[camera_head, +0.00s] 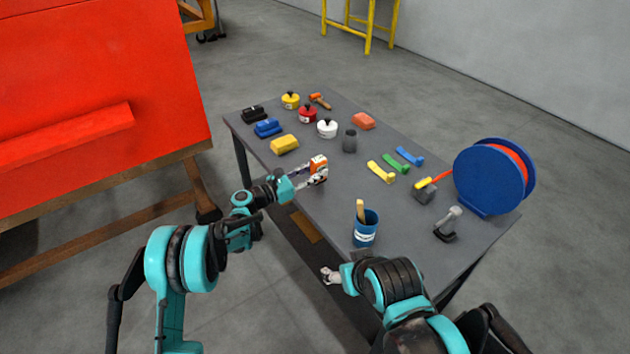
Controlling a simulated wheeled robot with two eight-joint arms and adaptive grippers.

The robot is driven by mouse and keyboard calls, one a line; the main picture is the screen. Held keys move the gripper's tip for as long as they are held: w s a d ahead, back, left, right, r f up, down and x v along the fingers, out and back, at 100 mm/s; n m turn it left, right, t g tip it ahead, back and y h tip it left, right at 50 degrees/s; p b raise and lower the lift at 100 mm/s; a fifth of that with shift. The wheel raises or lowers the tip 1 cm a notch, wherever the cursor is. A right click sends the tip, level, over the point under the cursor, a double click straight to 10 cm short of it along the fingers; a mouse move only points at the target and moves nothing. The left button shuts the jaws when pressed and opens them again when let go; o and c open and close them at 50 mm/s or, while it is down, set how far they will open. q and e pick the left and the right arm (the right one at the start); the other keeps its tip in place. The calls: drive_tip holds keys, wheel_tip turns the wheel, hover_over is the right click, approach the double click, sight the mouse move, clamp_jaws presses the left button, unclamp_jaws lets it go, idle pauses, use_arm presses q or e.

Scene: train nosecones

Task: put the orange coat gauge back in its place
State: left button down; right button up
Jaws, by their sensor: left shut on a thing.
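The orange coat gauge (318,162) appears as a small orange and white device over the near left part of the grey table (325,212). My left gripper (319,177) is shut on it. I cannot tell whether the gauge touches the table or is held just above it. The fingers hide part of it. My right gripper (330,275) is off the table's near edge, low and apart from everything; its fingers are too small to read. No marked place for the gauge can be made out.
Yellow (285,144), blue (267,128) and black (253,114) blocks stand beyond my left gripper. A blue cup (365,228) stands near the front edge. A blue reel (487,178) stands at the right end. A red panel (90,100) on a wooden frame is at left.

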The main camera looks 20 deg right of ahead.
use_arm(q)
wheel_tip(320, 180, down, 3)
drive_tip(key=shift+f+b, duration=0.1)
drive_tip(key=shift+b, duration=0.4)
drive_tip(key=c, duration=1.2)
unclamp_jaws()
drive_tip(key=shift+f, duration=0.1)
